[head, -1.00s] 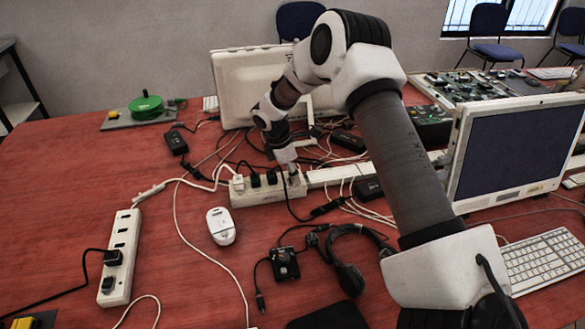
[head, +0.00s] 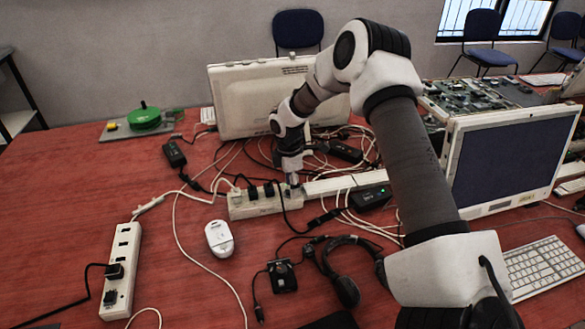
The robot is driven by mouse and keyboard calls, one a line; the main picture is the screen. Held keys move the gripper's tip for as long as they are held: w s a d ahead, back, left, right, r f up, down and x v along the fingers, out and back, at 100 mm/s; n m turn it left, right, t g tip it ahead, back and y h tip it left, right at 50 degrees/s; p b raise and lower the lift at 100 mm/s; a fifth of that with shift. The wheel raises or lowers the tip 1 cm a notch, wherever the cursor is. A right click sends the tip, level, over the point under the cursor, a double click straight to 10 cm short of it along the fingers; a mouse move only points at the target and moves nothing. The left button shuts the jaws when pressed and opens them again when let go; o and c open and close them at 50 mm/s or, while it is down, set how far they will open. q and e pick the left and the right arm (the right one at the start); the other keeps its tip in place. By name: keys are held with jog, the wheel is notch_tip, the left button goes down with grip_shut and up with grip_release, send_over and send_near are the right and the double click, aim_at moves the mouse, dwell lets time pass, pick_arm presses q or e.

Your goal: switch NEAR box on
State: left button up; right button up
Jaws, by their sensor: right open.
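A white power strip (head: 262,206) with several black plugs lies mid-table. My right gripper (head: 292,180) points down at this strip's right end, its tips at or just above the surface; I cannot tell whether they touch. It is open and holds nothing that I can see. The tips hide part of that end, where a switch cannot be made out clearly. Another white strip (head: 124,262) with black plugs lies at the left, nearer to me. My left gripper is out of view.
A black adapter (head: 371,197) with a green spot lies right of the gripper among tangled cables. A white mouse (head: 219,238), a headset (head: 345,285) and a small black box (head: 282,276) lie in front. A pale case (head: 240,100) stands behind.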

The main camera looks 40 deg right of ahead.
notch_tip(320, 180, up, 11)
jog(key=shift+w+a, duration=0.15)
jog(key=shift+a, duration=0.15)
dwell(0.4)
